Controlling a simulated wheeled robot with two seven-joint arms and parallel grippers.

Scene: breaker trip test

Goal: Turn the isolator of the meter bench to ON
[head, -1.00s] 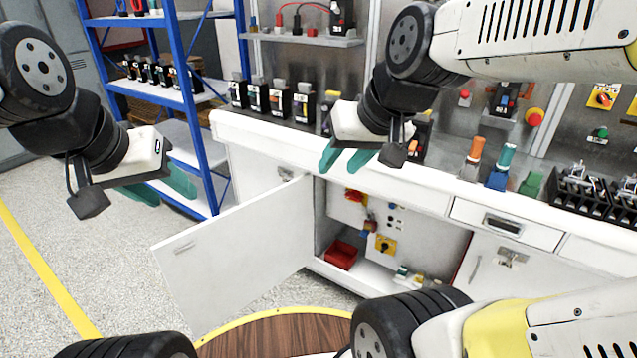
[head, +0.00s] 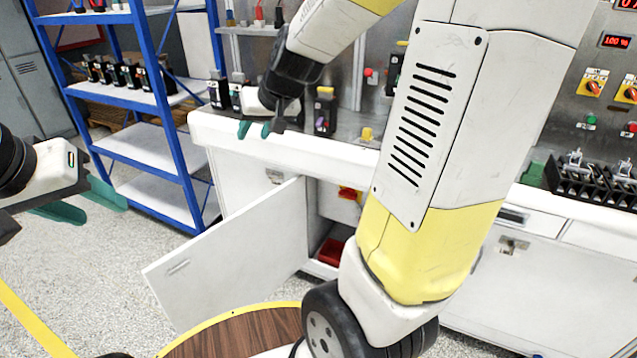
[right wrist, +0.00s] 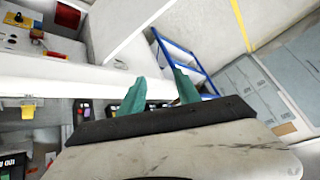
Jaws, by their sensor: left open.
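A red-and-yellow rotary switch (head: 349,193) shows on a panel inside the open cabinet under the bench (head: 262,150). Which way it points is too small to tell, and I cannot tell whether it is the isolator. My right arm hides the rest of that panel. My right gripper (head: 255,129) is open and empty above the bench's front edge, up and left of the switch. Its fingers also stand apart in the right wrist view (right wrist: 161,95). My left gripper (head: 84,204) is open and empty at the far left, away from the cabinet.
The cabinet door (head: 225,262) stands swung open to the left. A red bin (head: 330,251) sits inside the cabinet. A blue shelf rack (head: 178,130) stands at the left. Rotary switches (head: 591,86) are on the back panel at right. The floor left of the door is clear.

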